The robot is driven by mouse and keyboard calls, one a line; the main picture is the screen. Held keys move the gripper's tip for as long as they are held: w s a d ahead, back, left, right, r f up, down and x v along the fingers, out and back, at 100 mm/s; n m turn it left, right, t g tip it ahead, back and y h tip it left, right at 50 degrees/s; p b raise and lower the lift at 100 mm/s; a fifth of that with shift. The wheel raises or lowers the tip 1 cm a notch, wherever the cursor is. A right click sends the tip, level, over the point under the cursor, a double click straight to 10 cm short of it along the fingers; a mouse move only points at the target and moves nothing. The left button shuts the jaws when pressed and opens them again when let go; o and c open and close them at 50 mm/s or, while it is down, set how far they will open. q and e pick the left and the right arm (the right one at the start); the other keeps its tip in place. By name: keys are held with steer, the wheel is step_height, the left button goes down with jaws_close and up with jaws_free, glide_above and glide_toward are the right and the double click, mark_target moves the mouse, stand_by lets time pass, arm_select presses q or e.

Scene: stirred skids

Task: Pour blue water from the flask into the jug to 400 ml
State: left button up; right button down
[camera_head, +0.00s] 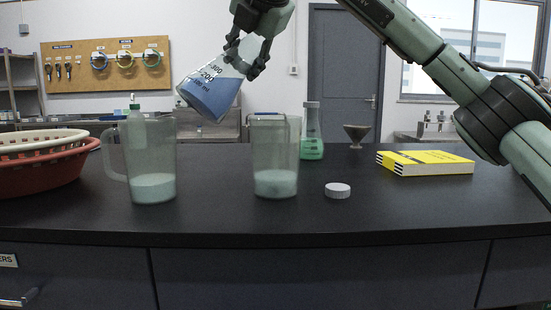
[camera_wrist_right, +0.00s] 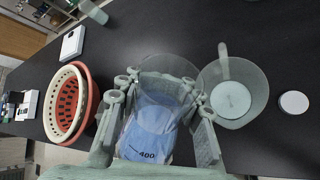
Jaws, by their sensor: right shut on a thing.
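My right gripper (camera_head: 246,60) is shut on the flask (camera_head: 210,90), a clear vessel with volume marks and blue water. It holds the flask tilted in the air, above and between two clear jugs; no stream of water shows. The flask also shows in the right wrist view (camera_wrist_right: 150,132), between the fingers (camera_wrist_right: 160,105). The left jug (camera_head: 150,160) and the middle jug (camera_head: 275,155) stand upright on the table, each with pale greenish content low down. The middle jug also shows in the right wrist view (camera_wrist_right: 232,95). Which jug the task means I cannot tell. My left gripper is not in view.
A white cap (camera_head: 337,190) lies right of the middle jug. A green-filled flask (camera_head: 312,147) and a dark funnel-shaped cup (camera_head: 356,134) stand behind it. Yellow books (camera_head: 425,163) lie at right, stacked baskets (camera_head: 40,175) at left. The dark table (camera_head: 230,222) is clear in front.

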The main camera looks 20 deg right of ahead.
steer(key=shift+a+f+y+b, duration=0.1)
steer(key=shift+f+y+b, duration=0.2)
steer(key=shift+f+b, duration=0.2)
steer(key=shift+m, duration=0.3)
steer(key=shift+a+f+y+b, duration=0.15)
steer(key=shift+f+y+b, duration=0.3)
steer(key=shift+b, duration=0.3)
steer(key=shift+f, duration=0.1)
steer(key=shift+s+a+f+m+g+y+b, duration=0.1)
steer(key=shift+f+m+g+y+b, duration=0.3)
steer(key=shift+b, duration=0.3)
steer(key=shift+f, duration=0.2)
steer(key=shift+a+f+m+y+b, duration=0.1)
steer(key=shift+f+m+y+b, duration=0.3)
steer(key=shift+b, duration=0.35)
steer(key=shift+f, duration=0.15)
